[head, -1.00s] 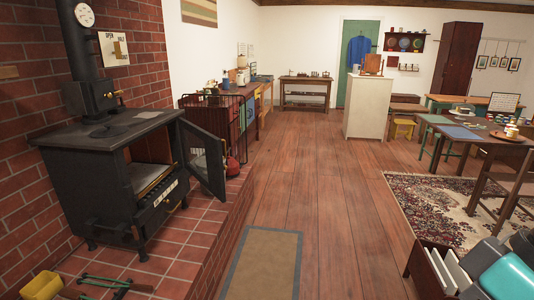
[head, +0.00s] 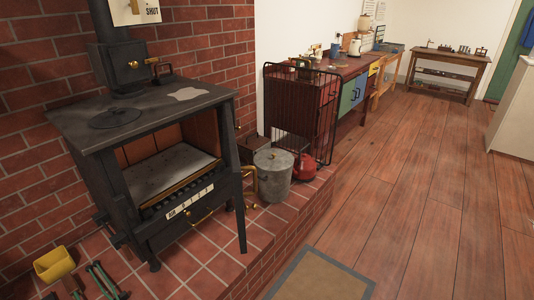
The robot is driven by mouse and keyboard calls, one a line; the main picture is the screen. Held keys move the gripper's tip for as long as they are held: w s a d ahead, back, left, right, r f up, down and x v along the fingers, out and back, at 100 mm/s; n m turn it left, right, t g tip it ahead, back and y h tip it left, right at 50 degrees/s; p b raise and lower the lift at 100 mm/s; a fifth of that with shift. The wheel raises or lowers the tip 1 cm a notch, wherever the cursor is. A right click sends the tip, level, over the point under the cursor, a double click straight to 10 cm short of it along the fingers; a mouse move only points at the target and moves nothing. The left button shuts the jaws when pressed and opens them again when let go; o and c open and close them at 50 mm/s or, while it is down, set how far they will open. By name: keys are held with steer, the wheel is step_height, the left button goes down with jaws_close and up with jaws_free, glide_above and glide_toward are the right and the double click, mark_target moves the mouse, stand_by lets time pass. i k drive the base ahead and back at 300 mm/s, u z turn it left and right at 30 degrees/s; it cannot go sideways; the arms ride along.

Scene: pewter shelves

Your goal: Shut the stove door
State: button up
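The black stove (head: 100,140) stands on the brick hearth at the left of the head view. Its firebox is open to view, with a pale floor (head: 170,170) and reddish-brown inner walls. The stove door (head: 241,215) appears to stand open at the right side of the opening, seen nearly edge-on as a narrow dark strip. A brass handle (head: 251,186) shows just right of this strip. The exact door angle is hard to tell. My gripper is not in view.
A grey lidded metal bucket (head: 273,176) and a red kettle (head: 304,168) stand on the hearth right of the door. A black wire guard (head: 300,105) stands behind them. A yellow container (head: 54,264) sits at front left. The wooden floor (head: 420,190) at right is clear.

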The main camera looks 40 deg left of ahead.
mark_target(236, 169)
steer(key=i, duration=2.05)
steer(key=u, duration=2)
